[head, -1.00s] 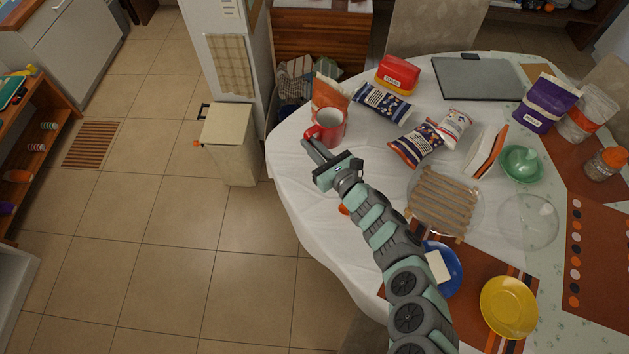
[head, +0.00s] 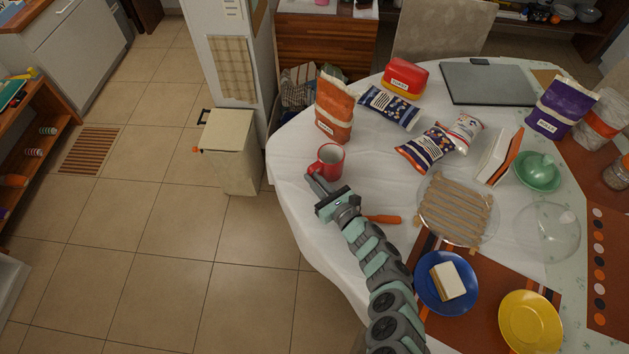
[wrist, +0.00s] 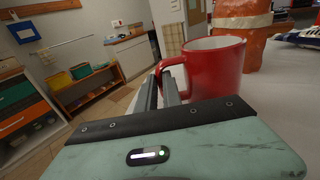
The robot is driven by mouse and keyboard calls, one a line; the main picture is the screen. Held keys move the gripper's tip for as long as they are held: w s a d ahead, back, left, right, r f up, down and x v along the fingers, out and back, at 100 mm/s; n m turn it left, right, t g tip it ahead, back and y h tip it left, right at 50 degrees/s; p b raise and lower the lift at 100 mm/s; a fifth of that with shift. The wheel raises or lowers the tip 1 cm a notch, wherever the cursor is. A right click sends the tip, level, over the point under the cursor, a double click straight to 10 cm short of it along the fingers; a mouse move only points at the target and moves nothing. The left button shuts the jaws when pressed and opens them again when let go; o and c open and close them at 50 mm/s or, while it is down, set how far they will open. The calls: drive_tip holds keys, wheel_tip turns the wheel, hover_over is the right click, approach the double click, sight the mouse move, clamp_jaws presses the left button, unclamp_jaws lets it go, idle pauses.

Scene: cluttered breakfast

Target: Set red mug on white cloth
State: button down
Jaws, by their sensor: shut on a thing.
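The red mug (head: 331,168) is at the left part of the round table, over the white cloth (head: 296,155). My gripper (head: 317,181) is shut on the mug's handle from the near side. In the wrist view the mug (wrist: 217,75) looks upright, with its handle between the two fingers (wrist: 168,88). I cannot tell whether the mug's base touches the cloth.
An orange bag (head: 334,110) stands behind the mug. An orange-handled item (head: 383,219) lies right of my gripper. A slatted wooden rack (head: 455,209), a blue plate (head: 433,297) and several packets are further right. Bare cloth lies around the mug.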

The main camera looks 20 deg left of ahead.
drive_tip(key=c, duration=2)
unclamp_jaws()
drive_tip(key=shift+f, duration=0.1)
drive_tip(key=o, duration=0.5)
drive_tip(key=shift+r, duration=0.25)
drive_tip(key=p+v, duration=0.4)
drive_tip(key=v, duration=0.8)
drive_tip(key=shift+f, duration=0.1)
